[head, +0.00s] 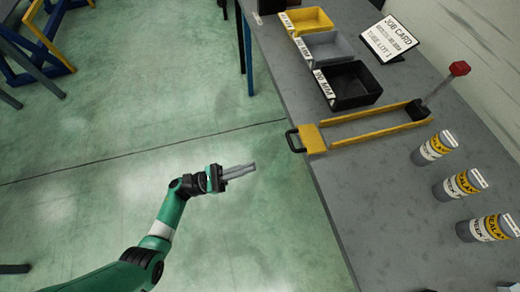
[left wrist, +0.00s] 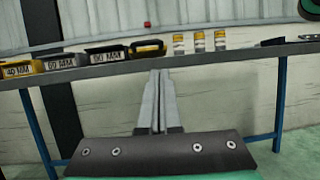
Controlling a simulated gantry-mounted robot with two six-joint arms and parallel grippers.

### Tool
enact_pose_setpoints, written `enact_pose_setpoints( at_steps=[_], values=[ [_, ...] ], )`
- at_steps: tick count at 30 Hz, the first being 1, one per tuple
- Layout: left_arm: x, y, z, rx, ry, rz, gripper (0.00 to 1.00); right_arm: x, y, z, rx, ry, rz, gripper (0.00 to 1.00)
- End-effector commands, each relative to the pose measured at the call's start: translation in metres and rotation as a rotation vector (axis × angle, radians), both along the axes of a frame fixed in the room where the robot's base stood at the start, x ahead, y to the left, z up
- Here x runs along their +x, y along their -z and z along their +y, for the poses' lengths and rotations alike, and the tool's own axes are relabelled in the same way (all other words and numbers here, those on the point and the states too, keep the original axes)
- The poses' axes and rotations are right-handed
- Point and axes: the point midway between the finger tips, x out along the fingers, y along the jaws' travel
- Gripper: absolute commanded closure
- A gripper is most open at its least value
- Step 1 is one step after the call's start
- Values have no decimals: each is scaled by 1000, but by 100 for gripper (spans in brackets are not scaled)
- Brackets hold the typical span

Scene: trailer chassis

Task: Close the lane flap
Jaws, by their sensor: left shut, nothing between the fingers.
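The lane (head: 365,127) is a pair of yellow rails on the grey bench. A yellow flap (head: 312,138) with a black handle (head: 293,140) is at its near end, by the bench's front edge. I cannot tell for sure how far the flap is tilted. In the left wrist view a yellow and black piece (left wrist: 148,47), seemingly the flap and handle, shows above the fingers. My left gripper (head: 254,166) is shut and empty over the floor, left of the flap and apart from it. Its closed fingers (left wrist: 160,74) point toward the bench. My right gripper is not in view.
Yellow (head: 308,20), grey (head: 328,44) and black (head: 353,85) bins stand behind the lane, beside a job card (head: 388,38). A red-knobbed lever (head: 459,69) stands at the lane's far end. Several labelled cans (head: 434,149) stand at right. The floor around my gripper is clear.

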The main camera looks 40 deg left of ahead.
Motion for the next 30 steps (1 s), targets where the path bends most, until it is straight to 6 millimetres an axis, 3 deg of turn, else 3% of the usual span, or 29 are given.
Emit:
enact_pose_setpoints(
  at_steps=[1, 2, 10, 14, 26, 30],
  values=[
    [-9, 31, 11, -17, -40, 26, 100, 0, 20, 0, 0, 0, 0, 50],
    [-11, 35, 15, -21, -54, 32, 100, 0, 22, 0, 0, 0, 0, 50],
    [-8, 30, 20, -22, -74, 31, 100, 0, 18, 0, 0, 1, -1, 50],
    [2, 23, 11, -22, -70, 29, 100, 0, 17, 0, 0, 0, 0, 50],
    [64, -8, -39, -23, -69, 28, 100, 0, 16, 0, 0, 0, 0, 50],
    [70, -33, -43, -22, -73, 28, 100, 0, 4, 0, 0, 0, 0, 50]
  ],
)
